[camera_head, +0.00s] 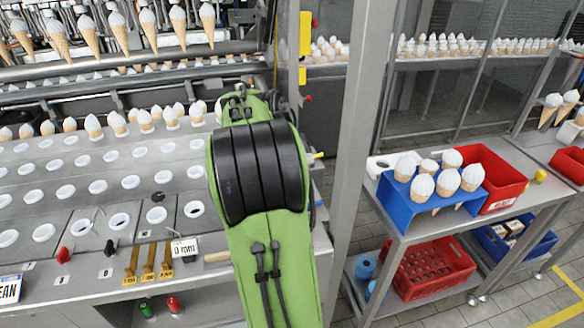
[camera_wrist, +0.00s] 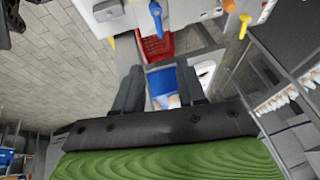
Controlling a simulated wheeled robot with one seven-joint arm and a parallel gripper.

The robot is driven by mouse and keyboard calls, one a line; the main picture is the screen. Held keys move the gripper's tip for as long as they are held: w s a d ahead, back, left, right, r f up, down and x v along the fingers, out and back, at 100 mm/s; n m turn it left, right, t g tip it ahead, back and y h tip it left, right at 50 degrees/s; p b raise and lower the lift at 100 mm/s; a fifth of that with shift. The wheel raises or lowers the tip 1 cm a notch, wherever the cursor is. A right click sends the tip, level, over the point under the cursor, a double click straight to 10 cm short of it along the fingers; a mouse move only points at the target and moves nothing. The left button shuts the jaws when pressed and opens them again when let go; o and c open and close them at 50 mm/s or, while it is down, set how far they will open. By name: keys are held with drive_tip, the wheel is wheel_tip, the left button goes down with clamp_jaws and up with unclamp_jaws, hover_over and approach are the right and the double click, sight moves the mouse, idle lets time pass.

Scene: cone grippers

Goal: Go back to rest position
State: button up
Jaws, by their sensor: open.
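My green arm with a black joint rises through the middle of the head view and hides part of the machine behind it. My gripper is not visible in the head view. In the wrist view my gripper (camera_wrist: 160,88) is open, with two dark fingers apart and nothing between them that it touches. A blue holder and a red crate (camera_wrist: 155,46) show beyond the fingertips, some distance off.
Ice cream cones stand in the machine's rows (camera_head: 90,122). A blue holder (camera_head: 398,208) with several cones and a red bin (camera_head: 488,165) stand on the metal cart at right. A grey post (camera_head: 352,150) rises beside my arm. The tiled floor (camera_head: 460,310) is clear at lower right.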

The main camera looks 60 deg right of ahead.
idle(0.3)
drive_tip(key=w+a+r+n+t+y, duration=0.1)
drive_tip(key=w+a+r+n+t, duration=0.1)
drive_tip(key=a+n, duration=0.65)
drive_tip(key=w+a+r+n+t, duration=0.1)
drive_tip(key=a+r+n+t, duration=0.3)
drive_tip(key=a, duration=0.8)
drive_tip(key=s+a+f+n+y, duration=0.2)
drive_tip(key=s+a+n, duration=0.2)
drive_tip(key=a+n, duration=0.3)
drive_tip(key=s+a+f+n+t+y, duration=0.1)
drive_tip(key=s+a+f+n, duration=0.2)
drive_tip(key=a+n, duration=0.4)
drive_tip(key=shift+s+a+n+y, duration=0.35)
drive_tip(key=shift+s+a+y, duration=0.1)
drive_tip(key=shift+a, duration=0.55)
drive_tip(key=shift+r, duration=0.1)
